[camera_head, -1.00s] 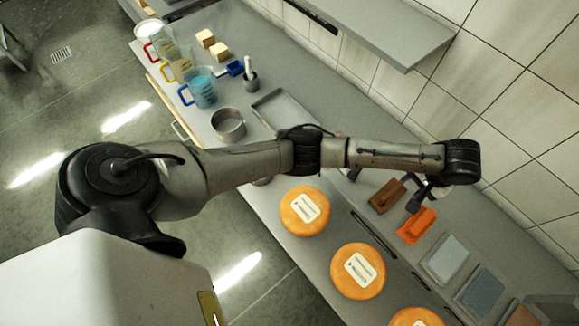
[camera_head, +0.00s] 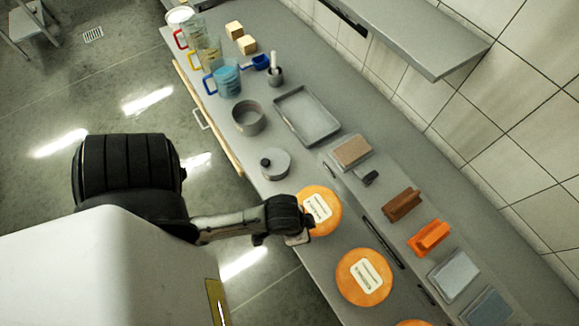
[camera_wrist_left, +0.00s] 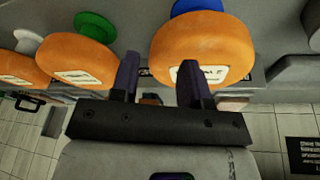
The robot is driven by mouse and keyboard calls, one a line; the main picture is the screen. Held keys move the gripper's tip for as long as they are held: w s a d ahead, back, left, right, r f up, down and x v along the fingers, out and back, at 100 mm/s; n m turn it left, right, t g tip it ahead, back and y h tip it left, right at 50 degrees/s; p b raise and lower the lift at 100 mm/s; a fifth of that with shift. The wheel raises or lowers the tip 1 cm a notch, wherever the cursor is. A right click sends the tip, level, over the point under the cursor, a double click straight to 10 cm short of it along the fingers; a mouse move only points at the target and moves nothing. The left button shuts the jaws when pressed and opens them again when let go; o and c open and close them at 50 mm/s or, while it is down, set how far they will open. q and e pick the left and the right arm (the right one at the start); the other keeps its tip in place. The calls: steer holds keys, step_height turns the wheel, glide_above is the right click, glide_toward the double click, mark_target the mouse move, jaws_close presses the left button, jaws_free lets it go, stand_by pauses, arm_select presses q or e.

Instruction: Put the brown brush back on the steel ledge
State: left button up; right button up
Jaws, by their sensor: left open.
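The brown brush (camera_head: 402,204) rests on the steel ledge (camera_head: 390,232) along the back of the counter, just behind an orange brush (camera_head: 429,237). No gripper touches it. The brown brush cannot be made out in the wrist view. My right gripper is not seen.
More cheese wheels (camera_head: 363,277) stand along the counter. The ledge also bears a tan-topped block (camera_head: 352,151) and grey pads (camera_head: 453,275). A tray (camera_head: 307,116), a pot (camera_head: 248,118) and jugs (camera_head: 225,78) stand farther off. A wall shelf (camera_head: 430,45) overhangs the back.

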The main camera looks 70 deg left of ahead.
arm_select(q)
steer(key=shift+y, duration=0.4)
steer(key=shift+s+a+r, duration=0.25)
steer(key=shift+s+a, duration=0.2)
steer(key=shift+s, duration=0.15)
steer(key=shift+s+a+r, duration=0.2)
steer(key=shift+s+a, duration=0.25)
steer(key=shift+s, duration=0.15)
steer(key=shift+s+a+r, duration=0.25)
steer(key=shift+s+a, duration=0.2)
steer(key=shift+s, duration=0.15)
